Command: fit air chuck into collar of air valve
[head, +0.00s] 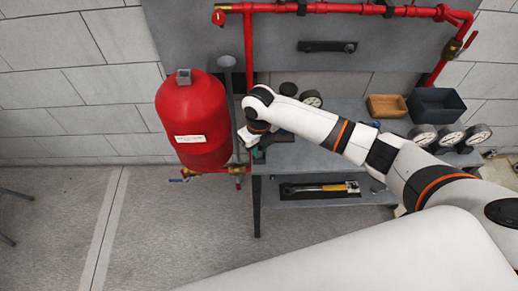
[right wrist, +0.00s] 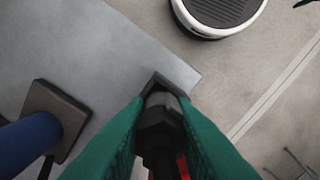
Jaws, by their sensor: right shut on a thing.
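My right gripper (head: 257,152) is at the left end of the grey bench, just right of the red tank's lower part. In the right wrist view its green fingers (right wrist: 160,125) are shut on a dark angular thing, probably the air chuck (right wrist: 160,110), with a bit of red below it. The held thing is too small to make out in the head view. I cannot pick out the air valve or its collar for sure in either view, so I cannot tell whether the chuck touches it. My left gripper is in neither view.
The red tank (head: 195,120) stands left of the grey bench (head: 330,160). Red pipes (head: 340,8) run above. Gauges (head: 451,137), a wooden tray (head: 387,106) and a dark bin (head: 436,104) are on the right. A yellow-handled tool (head: 325,188) lies on the lower shelf. Floor at left is mostly clear.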

